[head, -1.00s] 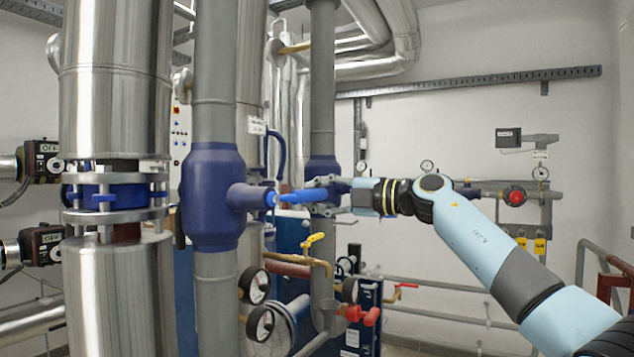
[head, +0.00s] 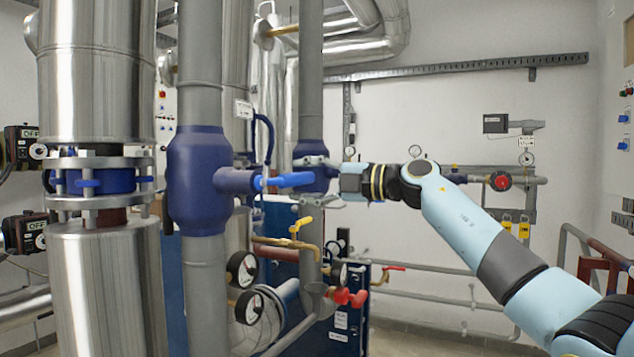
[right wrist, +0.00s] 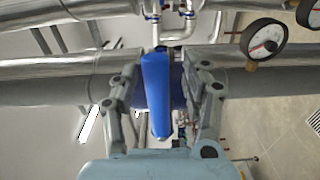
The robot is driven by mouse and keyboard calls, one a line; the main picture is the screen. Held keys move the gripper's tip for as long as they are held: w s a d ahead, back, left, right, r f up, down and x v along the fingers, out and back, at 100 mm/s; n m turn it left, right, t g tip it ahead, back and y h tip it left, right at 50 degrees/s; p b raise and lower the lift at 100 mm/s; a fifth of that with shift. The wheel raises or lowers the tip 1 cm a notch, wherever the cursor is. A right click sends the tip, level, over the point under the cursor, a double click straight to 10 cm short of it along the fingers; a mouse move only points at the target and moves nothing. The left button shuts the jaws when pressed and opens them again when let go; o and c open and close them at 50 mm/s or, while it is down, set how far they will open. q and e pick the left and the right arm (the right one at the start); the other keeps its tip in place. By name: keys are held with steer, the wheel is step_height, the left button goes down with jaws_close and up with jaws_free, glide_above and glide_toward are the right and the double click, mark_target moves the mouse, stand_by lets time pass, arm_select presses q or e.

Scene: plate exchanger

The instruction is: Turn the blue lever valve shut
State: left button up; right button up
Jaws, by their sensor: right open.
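The blue lever (head: 288,180) sticks out to the right, roughly level, from the stub of the dark blue valve body (head: 198,180) on a grey vertical pipe. My right gripper (head: 314,180) is open at the lever's free end, one finger above it and one below. In the right wrist view the lever (right wrist: 157,88) lies between the two spread fingers of the right gripper (right wrist: 163,72), with visible gaps on both sides. The left gripper is not in view.
A silver insulated pipe with a bolted flange (head: 100,182) stands on the left. Another grey pipe (head: 311,90) rises behind the gripper.

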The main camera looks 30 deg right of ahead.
steer(key=v, duration=1.1)
steer(key=shift+s+d, duration=0.3)
